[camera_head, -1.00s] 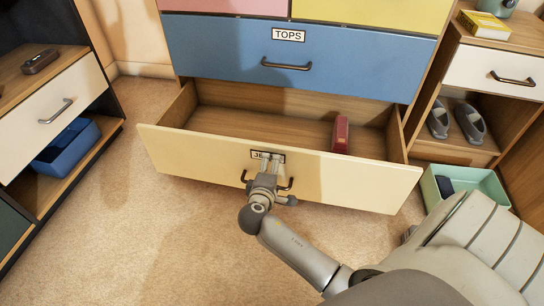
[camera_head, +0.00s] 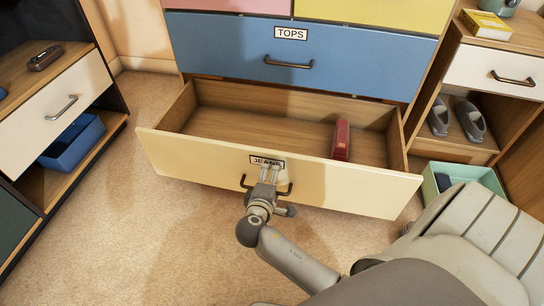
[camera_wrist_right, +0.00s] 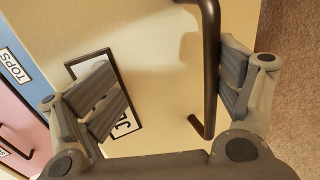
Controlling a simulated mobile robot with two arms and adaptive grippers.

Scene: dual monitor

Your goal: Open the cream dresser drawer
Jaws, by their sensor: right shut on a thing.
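The cream drawer (camera_head: 205,167), labelled JEANS, is pulled well out at the bottom of the dresser, and its wooden inside shows. A dark red object (camera_head: 341,138) stands inside it on the right. My right gripper (camera_head: 269,174) is at the drawer's dark handle (camera_head: 244,182), just below the label, and covers the handle's middle. In the right wrist view the handle bar (camera_wrist_right: 211,65) lies between the two fingers of this gripper (camera_wrist_right: 172,88), which is shut on it. The left gripper is not in view.
The blue TOPS drawer (camera_head: 225,50) above is closed. A shelf unit with a blue bin (camera_head: 72,142) stands at left. A nightstand with a white drawer (camera_head: 490,70) and a green box (camera_head: 490,178) are at right. Carpet (camera_head: 180,230) in front is clear.

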